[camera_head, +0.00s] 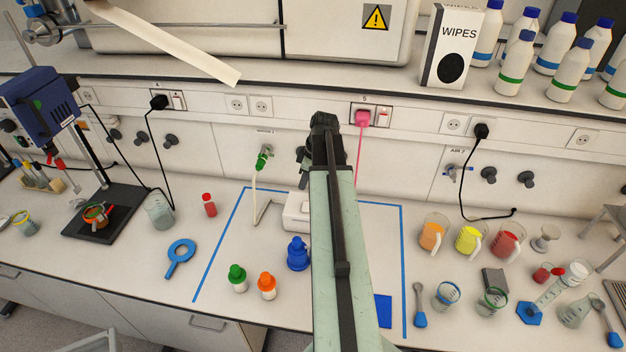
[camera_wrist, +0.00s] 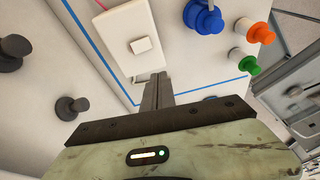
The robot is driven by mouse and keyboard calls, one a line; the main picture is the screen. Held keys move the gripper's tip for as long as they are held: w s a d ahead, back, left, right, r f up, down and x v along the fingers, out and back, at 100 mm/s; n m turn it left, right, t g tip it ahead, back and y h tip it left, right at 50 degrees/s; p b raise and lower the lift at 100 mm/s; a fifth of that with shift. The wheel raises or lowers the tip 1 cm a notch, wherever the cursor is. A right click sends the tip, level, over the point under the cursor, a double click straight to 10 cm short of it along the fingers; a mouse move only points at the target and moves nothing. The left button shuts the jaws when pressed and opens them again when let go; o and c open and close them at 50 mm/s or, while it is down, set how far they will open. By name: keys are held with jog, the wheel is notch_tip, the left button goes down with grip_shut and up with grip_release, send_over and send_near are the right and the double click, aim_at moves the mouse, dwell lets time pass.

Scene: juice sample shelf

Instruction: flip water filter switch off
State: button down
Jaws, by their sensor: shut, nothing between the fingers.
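A white box-shaped device (camera_head: 298,212) stands on the bench inside the blue-taped area, partly hidden by my arm. In the wrist view the white device (camera_wrist: 118,52) shows a small raised square switch (camera_wrist: 141,45) on its face. I cannot tell whether the switch is on or off. A pink plug (camera_head: 363,117) sits in a wall outlet beside a white rocker switch (camera_head: 381,118); its pink cable runs down behind my arm. My gripper (camera_wrist: 158,78) is shut and empty, its tips close to the device's lower edge in the wrist view; I cannot tell if they touch.
A blue bottle (camera_head: 298,255), a green-capped bottle (camera_head: 237,278) and an orange-capped bottle (camera_head: 266,286) stand left of my arm. A green tap (camera_head: 263,158) is on the wall. Beakers with orange (camera_head: 433,233), yellow and red liquid stand at right. A shelf edge runs above.

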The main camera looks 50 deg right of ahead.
jog(key=w+a+f+m+b, duration=0.1)
jog(key=a+f+b, duration=0.4)
jog(key=a, duration=0.8)
jog(key=w+a+f+m+g+h+b, duration=0.1)
jog(key=a+f+m+b, duration=0.2)
jog(key=a, duration=1)
jog(key=w+a+f+m+g+b, duration=0.1)
jog(key=a+f+m+b, duration=0.1)
jog(key=a+f+b, duration=0.6)
jog(key=shift+a+f+h, duration=0.15)
jog(key=shift+a+f, duration=0.35)
jog(key=shift+a, duration=0.5)
jog(key=shift+a+f+h, duration=0.1)
jog(key=shift+a+f, duration=0.4)
jog(key=shift+a, duration=0.5)
jog(key=shift+a+f+h, duration=0.15)
jog(key=shift+a+f, duration=0.35)
jog(key=shift+a, duration=0.5)
jog(key=shift+s+a+r, duration=0.1)
jog(key=shift+s+a, duration=0.05)
jog(key=shift+a, duration=0.3)
jog(key=shift+a, duration=0.2)
